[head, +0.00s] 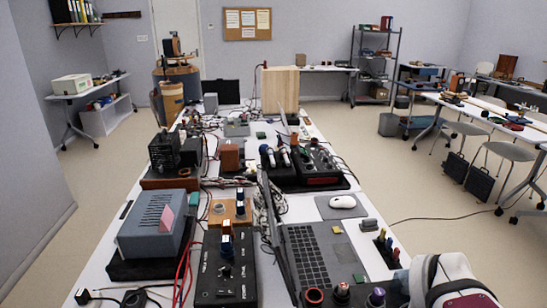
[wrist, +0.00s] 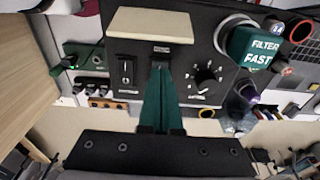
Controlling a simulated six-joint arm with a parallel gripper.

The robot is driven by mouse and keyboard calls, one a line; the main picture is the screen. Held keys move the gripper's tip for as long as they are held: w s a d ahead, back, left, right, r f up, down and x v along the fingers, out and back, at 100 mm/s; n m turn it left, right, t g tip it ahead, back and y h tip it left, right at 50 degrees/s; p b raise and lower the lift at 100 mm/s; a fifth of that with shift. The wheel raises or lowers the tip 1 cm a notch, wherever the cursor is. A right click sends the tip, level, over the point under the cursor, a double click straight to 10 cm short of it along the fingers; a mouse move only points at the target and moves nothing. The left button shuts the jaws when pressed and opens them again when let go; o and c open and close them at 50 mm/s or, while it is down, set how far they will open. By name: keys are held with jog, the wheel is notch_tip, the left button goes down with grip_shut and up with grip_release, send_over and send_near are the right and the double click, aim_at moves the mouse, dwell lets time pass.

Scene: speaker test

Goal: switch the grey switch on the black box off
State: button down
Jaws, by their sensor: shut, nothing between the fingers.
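The black box (wrist: 190,110) fills the upper middle of the wrist view. On its face, a small upright switch (wrist: 127,72) sits in a dark frame at left, with a label under it. Its exact colour and position are hard to tell. A round dial knob (wrist: 207,76) is at right. My gripper (wrist: 160,68) is shut and empty, its green fingers together. Its tips are over the panel between the switch and the dial, just below a small dark labelled part (wrist: 161,50). Contact cannot be told. I cannot make out my gripper in the head view.
A cream block (wrist: 155,20) and a large green knob marked FILTER FAST (wrist: 250,48) stand near the tips. In the head view, the white table (head: 95,283) is crowded with a grey-blue device (head: 150,225), a laptop (head: 308,258), a mouse (head: 342,202) and cables.

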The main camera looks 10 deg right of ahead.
notch_tip(320, 180, up, 14)
jog(key=a, duration=0.2)
dwell(0.4)
jog(key=shift+h, duration=0.3)
jog(key=d+f, duration=0.1)
jog(key=f, duration=0.3)
jog(key=d+f, duration=0.1)
jog(key=f, duration=0.4)
jog(key=d+f, duration=0.1)
jog(key=f, duration=0.4)
jog(key=shift+w+d, duration=0.1)
jog(key=shift+d, duration=0.1)
